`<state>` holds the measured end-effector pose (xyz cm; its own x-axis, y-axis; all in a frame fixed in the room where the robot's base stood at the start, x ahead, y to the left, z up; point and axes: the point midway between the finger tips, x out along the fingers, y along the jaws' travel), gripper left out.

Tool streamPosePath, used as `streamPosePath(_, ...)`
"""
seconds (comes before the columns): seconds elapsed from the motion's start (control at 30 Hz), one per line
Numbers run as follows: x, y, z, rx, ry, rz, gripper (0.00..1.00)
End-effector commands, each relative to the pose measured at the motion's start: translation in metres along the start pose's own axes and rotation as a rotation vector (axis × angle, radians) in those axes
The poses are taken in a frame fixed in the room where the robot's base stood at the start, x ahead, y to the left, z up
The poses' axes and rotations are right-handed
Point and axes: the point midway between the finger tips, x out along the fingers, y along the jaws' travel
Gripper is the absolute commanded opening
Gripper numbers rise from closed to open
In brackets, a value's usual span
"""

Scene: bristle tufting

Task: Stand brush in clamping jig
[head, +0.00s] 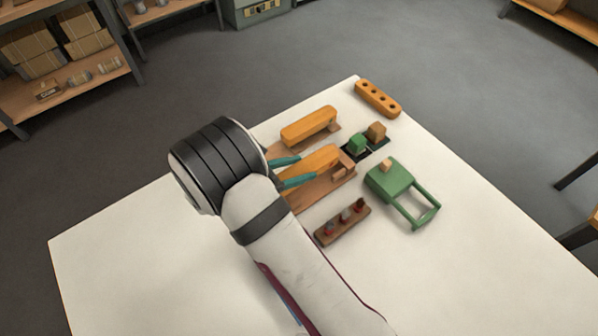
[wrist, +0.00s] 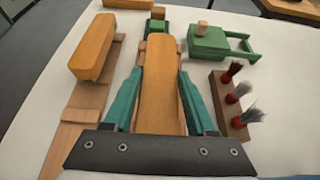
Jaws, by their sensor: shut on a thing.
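A long orange wooden block, which looks like the brush body (wrist: 160,88), is between the two teal fingers of my gripper (wrist: 161,72). My gripper is shut on it across its sides. In the head view the block (head: 320,157) lies over a brown wooden board (head: 322,191), which appears to be the clamping jig, with small wooden blocks (head: 342,172) by its far end. Whether the block touches the board, and its underside, cannot be seen. In the head view my arm hides its near end.
A second orange block (head: 308,127) sits on a board to the left. Beyond are an orange block with holes (head: 378,98) and a dark tray with a green block (head: 357,143). Right are a green handled fixture (head: 386,182) and a brown tuft rack (head: 342,226). The near white table (head: 120,260) is clear.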

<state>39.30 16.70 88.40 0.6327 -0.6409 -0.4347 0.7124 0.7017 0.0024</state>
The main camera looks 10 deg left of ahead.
Motion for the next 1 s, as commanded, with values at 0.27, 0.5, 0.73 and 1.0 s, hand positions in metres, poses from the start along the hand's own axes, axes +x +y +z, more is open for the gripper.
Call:
streamPosePath(0.27, 0.013, 0.0, -0.026, 0.0, 0.001, 0.0, 0.0)
streamPosePath(0.5, 0.013, -0.001, -0.027, -0.001, 0.001, 0.0, 0.66)
streamPosePath(0.73, 0.013, -0.001, -0.027, -0.001, 0.001, 0.0, 0.87)
streamPosePath(1.0, -0.001, 0.0, -0.025, 0.001, 0.0, 0.002, 0.87)
